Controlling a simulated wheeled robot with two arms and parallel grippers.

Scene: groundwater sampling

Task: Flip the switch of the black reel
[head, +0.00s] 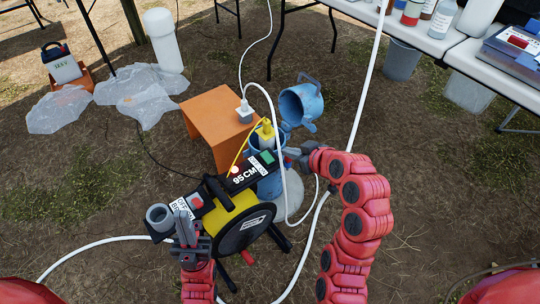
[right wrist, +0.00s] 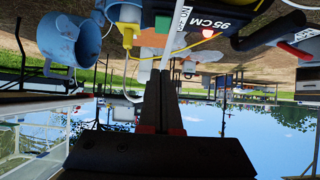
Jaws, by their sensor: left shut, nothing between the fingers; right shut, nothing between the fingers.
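The black reel (head: 244,232) stands on short black legs at bottom centre of the head view, with a yellow hub. Its top bar carries a "95 CM" label, a green patch (head: 267,157), a lit red spot (head: 235,171) and a red piece (head: 196,202). I cannot tell which of these is the switch. My left gripper (head: 184,222) is shut and empty at the bar's left end, by the red piece. My right gripper (head: 290,153) is shut and empty beside the bar's right end; in the right wrist view its fingers (right wrist: 160,82) point towards the bar (right wrist: 215,20).
A white hose (head: 283,150) loops down past my right gripper. White tables (head: 425,40) with bottles stand at upper right. Plastic sheets (head: 60,108) lie at left.

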